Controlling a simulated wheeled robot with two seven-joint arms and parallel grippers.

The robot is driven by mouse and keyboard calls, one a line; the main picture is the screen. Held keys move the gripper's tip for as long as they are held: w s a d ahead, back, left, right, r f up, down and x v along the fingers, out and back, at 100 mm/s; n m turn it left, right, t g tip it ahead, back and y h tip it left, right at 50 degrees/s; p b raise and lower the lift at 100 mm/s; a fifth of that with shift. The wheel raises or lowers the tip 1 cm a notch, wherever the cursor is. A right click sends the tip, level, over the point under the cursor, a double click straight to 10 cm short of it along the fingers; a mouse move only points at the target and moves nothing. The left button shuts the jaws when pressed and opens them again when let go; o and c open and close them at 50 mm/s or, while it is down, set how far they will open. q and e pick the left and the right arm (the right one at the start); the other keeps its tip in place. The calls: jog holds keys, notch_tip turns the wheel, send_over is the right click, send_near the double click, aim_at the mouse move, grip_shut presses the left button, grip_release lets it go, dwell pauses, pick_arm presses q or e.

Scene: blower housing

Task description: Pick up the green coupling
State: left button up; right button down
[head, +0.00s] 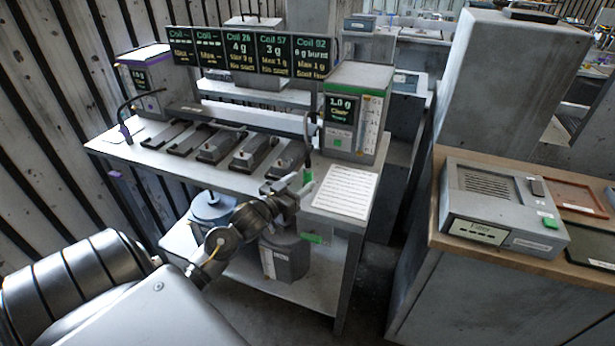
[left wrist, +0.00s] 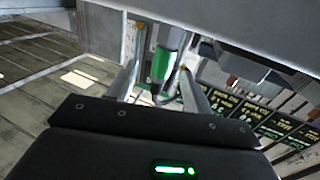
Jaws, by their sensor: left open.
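The green coupling (left wrist: 161,65) is a short green cylinder with a grey end on a dark hose. It shows in the left wrist view between the two grey fingers of my open left gripper (left wrist: 160,72). A gap shows on each side of it, and I cannot tell how deep it lies between the fingers. In the head view my left gripper (head: 297,188) is at the front edge of the bench, below the hanging dark hose (head: 307,135). The coupling is small and partly hidden by the fingers there. My right gripper is not in view.
The green-topped box (head: 358,110) stands behind the gripper on the grey bench (head: 125,150). A white printed sheet (head: 345,191) lies right of the gripper. Several dark pedals or blocks (head: 250,152) sit to the left. A grey canister (head: 284,260) is below.

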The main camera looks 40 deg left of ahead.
aim_at(305, 175)
pick_arm(q)
jog(key=w, duration=0.2)
jog(key=w+p, duration=0.1)
jog(key=w, duration=0.1)
jog(key=shift+a+r, duration=0.25)
jog(key=shift+r, duration=0.05)
jog(key=shift+w+f, duration=0.1)
jog(key=shift+w, duration=0.35)
grip_shut()
